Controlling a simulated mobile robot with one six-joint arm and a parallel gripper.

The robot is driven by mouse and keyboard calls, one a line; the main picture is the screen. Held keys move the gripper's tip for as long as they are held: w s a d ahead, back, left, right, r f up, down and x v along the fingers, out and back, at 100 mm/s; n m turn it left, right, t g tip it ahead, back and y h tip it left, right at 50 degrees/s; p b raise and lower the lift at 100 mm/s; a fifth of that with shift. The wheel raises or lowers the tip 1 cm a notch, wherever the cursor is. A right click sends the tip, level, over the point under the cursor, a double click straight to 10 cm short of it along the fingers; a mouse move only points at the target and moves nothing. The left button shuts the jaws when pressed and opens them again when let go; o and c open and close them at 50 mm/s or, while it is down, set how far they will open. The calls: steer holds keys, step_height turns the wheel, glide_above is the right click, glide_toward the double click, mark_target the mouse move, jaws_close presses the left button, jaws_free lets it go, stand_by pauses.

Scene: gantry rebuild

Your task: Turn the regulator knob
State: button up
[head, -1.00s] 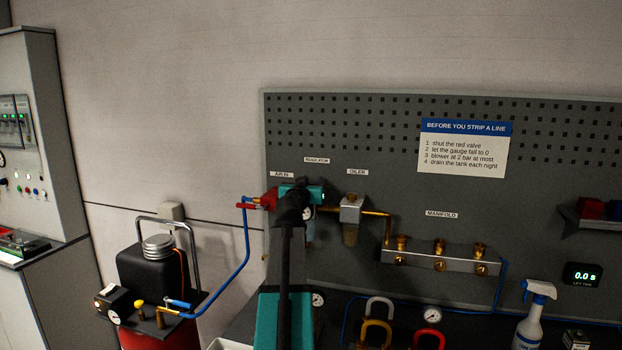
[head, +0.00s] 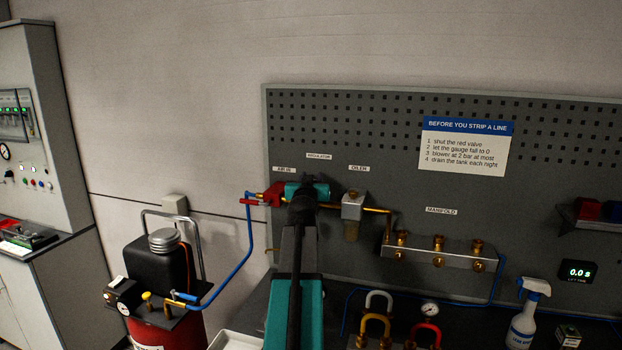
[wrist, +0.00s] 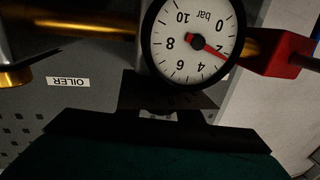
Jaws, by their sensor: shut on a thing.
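The regulator sits on the pegboard under its label (head: 319,156), mostly hidden in the head view behind my arm and gripper (head: 303,196). In the wrist view its round white pressure gauge (wrist: 192,38) shows upside down, with the red needle at about 2 bar. My gripper (wrist: 168,98) is just below the gauge in that picture, its dark jaws closed at the regulator. It is shut on the regulator knob, which the jaws largely hide.
A red valve (head: 273,195) with a blue hose is left of the regulator, and the oiler (head: 352,206) is close on the right. The brass-fitted manifold (head: 440,257) is farther right.

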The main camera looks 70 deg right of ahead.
steer(key=shift+r, duration=0.1)
steer(key=o, duration=1)
steer(key=shift+s, duration=0.1)
steer(key=shift+o, duration=0.2)
steer(key=shift+a, duration=0.1)
steer(key=shift+f+b+v, duration=0.2)
steer(key=shift+b+v, duration=0.25)
steer(key=shift+v, duration=0.4)
steer(key=b+v, duration=0.4)
steer(key=v, duration=0.7)
steer(key=shift+a, duration=0.4)
